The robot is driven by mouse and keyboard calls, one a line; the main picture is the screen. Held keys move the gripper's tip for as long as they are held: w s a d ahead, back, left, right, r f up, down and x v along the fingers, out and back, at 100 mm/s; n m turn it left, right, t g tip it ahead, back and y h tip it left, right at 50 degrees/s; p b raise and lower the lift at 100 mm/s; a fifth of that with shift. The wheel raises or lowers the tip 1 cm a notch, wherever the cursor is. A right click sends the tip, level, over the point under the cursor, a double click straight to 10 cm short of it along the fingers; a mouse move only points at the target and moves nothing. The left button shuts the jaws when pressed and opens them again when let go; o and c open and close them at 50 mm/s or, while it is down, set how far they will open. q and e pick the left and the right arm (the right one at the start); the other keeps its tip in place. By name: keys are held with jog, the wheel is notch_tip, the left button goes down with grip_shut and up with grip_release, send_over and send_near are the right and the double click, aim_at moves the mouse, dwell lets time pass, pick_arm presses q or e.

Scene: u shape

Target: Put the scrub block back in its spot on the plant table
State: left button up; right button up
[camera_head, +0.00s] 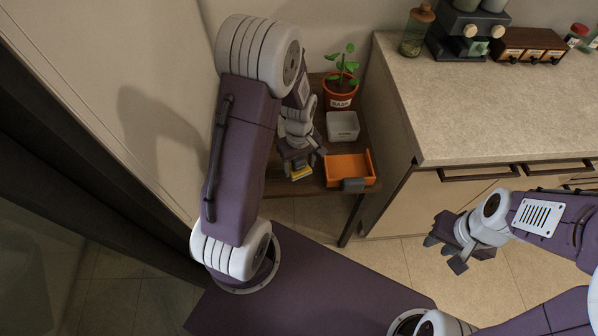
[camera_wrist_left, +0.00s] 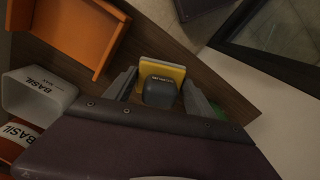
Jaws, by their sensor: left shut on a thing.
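The scrub block, a yellow pad with a dark grey top, shows in the left wrist view (camera_wrist_left: 175,72) between my left gripper's fingers (camera_wrist_left: 160,95). In the head view only a yellow part of the block (camera_head: 301,173) shows below my left gripper (camera_head: 301,163). My left gripper is shut on the block, over the front left part of the wooden plant table (camera_head: 279,185). I cannot tell whether the block touches the tabletop. My right gripper (camera_head: 446,254) is empty, its fingers apart, above the floor in front of the counter.
An orange open tray (camera_head: 347,167) with a grey piece at its front lies right of the block. Behind it stand a white BASIL container (camera_head: 342,126) and a potted plant (camera_head: 340,92). A counter (camera_head: 480,110) borders the table at right, a wall at left.

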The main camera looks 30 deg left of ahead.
aim_at(299, 173)
pick_arm(q)
jog(key=shift+f+b, duration=0.3)
jog(key=shift+f, duration=1.7)
jog(key=shift+s+d+f, duration=0.1)
jog(key=shift+f, duration=0.05)
jog(key=o, duration=1.2)
